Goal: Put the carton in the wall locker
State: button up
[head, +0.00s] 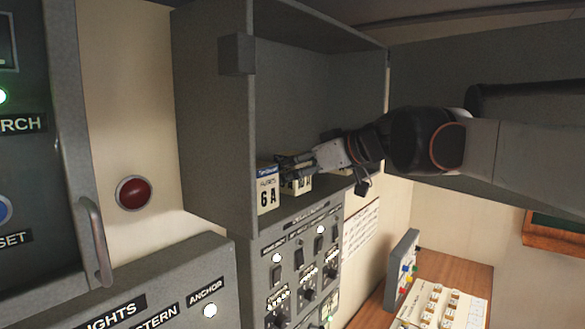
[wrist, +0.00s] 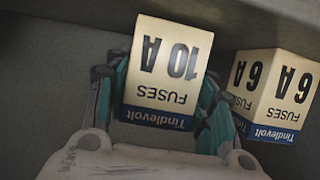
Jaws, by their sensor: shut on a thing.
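My gripper (head: 297,168) reaches into the open grey wall locker (head: 215,125) from the right. It is shut on a cream carton marked 10A (head: 297,185), which is inside the locker, low and near its front edge. In the wrist view the carton (wrist: 166,72) is between my two teal-and-dark fingers (wrist: 160,100), with its lettering upside down. Whether its base touches the locker floor I cannot tell. A similar carton marked 6A (head: 267,191) stands beside it, at the locker's left wall. It also shows at the right of the wrist view (wrist: 282,88).
A switch panel (head: 300,265) is below the locker. A red button (head: 133,193) is on the wall to the left. My arm crosses the locker's right side and hides part of its inside. The upper part of the locker looks empty.

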jog(key=shift+f, duration=0.15)
jog(key=o, duration=1.3)
